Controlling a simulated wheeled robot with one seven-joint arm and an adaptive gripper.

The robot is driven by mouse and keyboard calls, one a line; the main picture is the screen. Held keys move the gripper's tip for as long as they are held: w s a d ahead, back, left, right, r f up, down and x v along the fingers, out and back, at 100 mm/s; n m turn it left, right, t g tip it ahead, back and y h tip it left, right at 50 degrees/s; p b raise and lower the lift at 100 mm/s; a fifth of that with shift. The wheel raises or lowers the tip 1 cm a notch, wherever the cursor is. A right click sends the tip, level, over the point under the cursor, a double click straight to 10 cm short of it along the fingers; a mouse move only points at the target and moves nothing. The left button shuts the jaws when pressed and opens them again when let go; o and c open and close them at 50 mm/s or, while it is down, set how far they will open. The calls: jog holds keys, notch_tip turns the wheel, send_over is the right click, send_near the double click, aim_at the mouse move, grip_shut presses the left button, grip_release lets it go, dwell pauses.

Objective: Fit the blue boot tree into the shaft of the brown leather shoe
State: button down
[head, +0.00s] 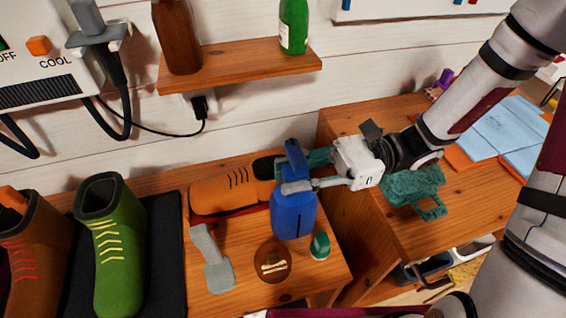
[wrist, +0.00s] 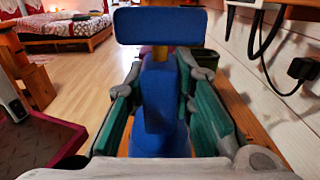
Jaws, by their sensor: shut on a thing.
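My gripper (head: 298,172) is shut on the blue boot tree (head: 293,208). The boot tree hangs upright, its narrow neck between the fingers and its wide body below. In the wrist view the blue boot tree (wrist: 160,100) stands between the teal finger pads, with its flat crosspiece at the top. The brown leather shoe (head: 222,195), tan with dark laces and a black collar, stands on the low wooden table. The boot tree is at its right end and hides part of the heel. I cannot tell whether they touch. The wrist view does not show the shoe.
A grey shoehorn (head: 212,258), a round brown tin (head: 273,262) and a green-capped item (head: 319,246) lie on the table's front. Green (head: 115,240) and brown (head: 35,250) boots stand left on a dark mat. A shelf (head: 240,70) with bottles hangs above. A higher cabinet stands right.

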jog(key=w+a+b, duration=0.1)
jog(key=w+a, duration=0.1)
jog(key=w, duration=0.6)
jog(key=w+a+b, duration=0.2)
jog(key=w+a, duration=0.1)
jog(key=w, duration=0.6)
notch_tip(320, 180, down, 7)
jog(key=b, duration=0.1)
jog(key=shift+s, duration=0.2)
jog(key=c, duration=1.4)
grip_release()
jog(key=shift+d+f, duration=0.1)
jog(key=shift+f, duration=0.05)
jog(key=v, duration=1.2)
jog(key=shift+r+p, duration=0.2)
jog(key=shift+p, duration=0.2)
